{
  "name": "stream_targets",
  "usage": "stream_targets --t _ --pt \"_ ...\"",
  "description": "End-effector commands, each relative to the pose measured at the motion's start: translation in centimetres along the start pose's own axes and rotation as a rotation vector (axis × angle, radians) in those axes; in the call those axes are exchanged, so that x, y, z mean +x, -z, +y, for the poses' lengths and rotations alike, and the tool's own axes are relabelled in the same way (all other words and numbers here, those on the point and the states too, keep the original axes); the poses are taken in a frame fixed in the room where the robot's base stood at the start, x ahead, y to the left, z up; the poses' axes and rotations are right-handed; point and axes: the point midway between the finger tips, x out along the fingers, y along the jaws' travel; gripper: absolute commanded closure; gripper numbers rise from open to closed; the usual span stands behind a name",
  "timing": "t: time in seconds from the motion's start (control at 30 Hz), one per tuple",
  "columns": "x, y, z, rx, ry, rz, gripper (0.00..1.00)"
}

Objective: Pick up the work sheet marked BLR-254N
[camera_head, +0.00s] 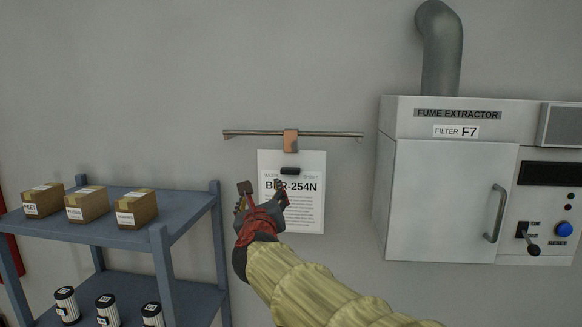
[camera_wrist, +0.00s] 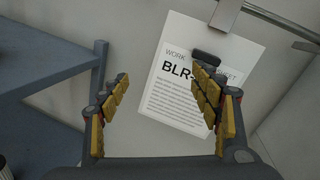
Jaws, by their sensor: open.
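The work sheet marked BLR-254N (camera_head: 305,212) hangs on the grey wall from an orange-brown clip (camera_head: 291,141) on a metal rail (camera_head: 245,133). A small black piece (camera_head: 290,171) sits near its top. My gripper (camera_head: 262,188) is in front of the sheet's lower left part and hides some of its text. In the wrist view the sheet (camera_wrist: 165,100) is tilted beyond my open, empty fingers (camera_wrist: 160,95). The right finger covers part of the title. The fingers appear apart from the sheet, though the exact gap is hard to tell.
A blue shelf (camera_head: 185,210) stands at the left, with three boxes (camera_head: 87,205) on top and canisters (camera_head: 107,309) below. A fume extractor (camera_head: 445,195) with a protruding handle (camera_head: 496,213) is at the right. The wall between is clear around the sheet.

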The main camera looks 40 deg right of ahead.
Motion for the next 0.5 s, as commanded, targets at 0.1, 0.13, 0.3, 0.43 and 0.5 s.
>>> stream_targets --t 0.1,0.13,0.3,0.43,0.5 --pt "1.5 -1.2 -4.1 0.201 0.125 0.025 0.36" --pt "1.7 -1.2 -4.8 0.239 0.150 0.029 0.36" --pt "2.5 -0.8 -6.9 0.352 0.223 0.036 0.36" --pt "3.7 -0.6 -7.3 0.361 0.230 0.035 0.36" --pt "4.4 -0.5 -7.4 0.360 0.229 0.036 0.36"
